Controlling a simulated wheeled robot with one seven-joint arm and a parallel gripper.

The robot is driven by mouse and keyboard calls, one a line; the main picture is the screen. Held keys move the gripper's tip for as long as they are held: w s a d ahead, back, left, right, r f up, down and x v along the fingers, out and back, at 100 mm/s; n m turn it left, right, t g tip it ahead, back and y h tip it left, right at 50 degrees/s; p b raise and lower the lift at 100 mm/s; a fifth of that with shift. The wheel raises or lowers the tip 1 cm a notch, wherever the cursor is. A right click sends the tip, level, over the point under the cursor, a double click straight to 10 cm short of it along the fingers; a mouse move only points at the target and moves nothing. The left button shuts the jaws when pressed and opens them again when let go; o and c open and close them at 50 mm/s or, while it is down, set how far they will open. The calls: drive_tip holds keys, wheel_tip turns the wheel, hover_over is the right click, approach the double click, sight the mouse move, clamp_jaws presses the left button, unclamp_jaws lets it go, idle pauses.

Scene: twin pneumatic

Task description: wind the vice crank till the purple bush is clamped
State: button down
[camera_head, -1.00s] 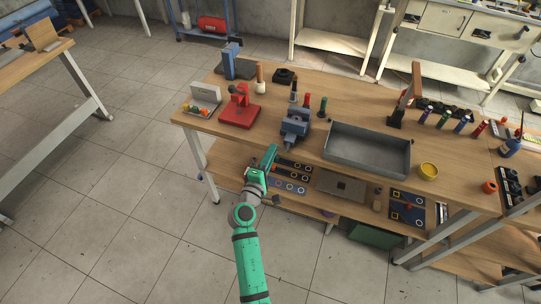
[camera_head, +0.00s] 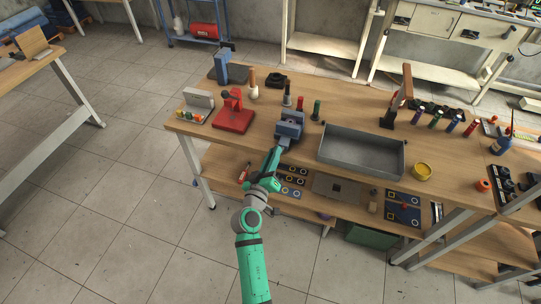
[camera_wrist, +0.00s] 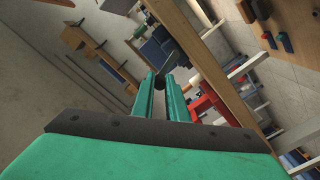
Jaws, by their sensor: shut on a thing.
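The blue-grey vice (camera_head: 289,127) stands at the front edge of the wooden bench in the head view. My gripper (camera_head: 276,153) is at its front, just past the bench edge. In the wrist view the two teal fingers (camera_wrist: 164,84) are closed around a small dark part (camera_wrist: 168,62), which looks like the vice crank's handle; the blue vice (camera_wrist: 154,50) shows beyond it. The crank is mostly hidden by the fingers in the head view. I cannot make out the purple bush in the vice, nor whether the jaws touch it.
A grey metal tray (camera_head: 359,152) lies right of the vice, and a red press-like stand (camera_head: 233,117) is to the left. A green cylinder (camera_head: 316,110) and a dark bottle-shaped piece (camera_head: 287,95) stand close by. A lower shelf holds dark panels (camera_head: 294,180) below my gripper.

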drive_tip(key=shift+s+d+m, duration=0.1)
drive_tip(key=shift+d+m, duration=0.25)
drive_tip(key=shift+m, duration=0.6)
drive_tip(key=shift+s+d+m, duration=0.15)
drive_tip(key=shift+d+m, duration=0.2)
drive_tip(key=shift+m, duration=0.55)
drive_tip(key=shift+s+d+m, duration=0.1)
drive_tip(key=shift+d+m, duration=0.25)
drive_tip(key=shift+m, duration=0.6)
drive_tip(key=shift+d, duration=0.1)
drive_tip(key=c, duration=1.7)
unclamp_jaws()
drive_tip(key=shift+c, duration=0.2)
drive_tip(key=shift+s, duration=0.15)
drive_tip(key=v, duration=1)
drive_tip(key=shift+s, duration=0.3)
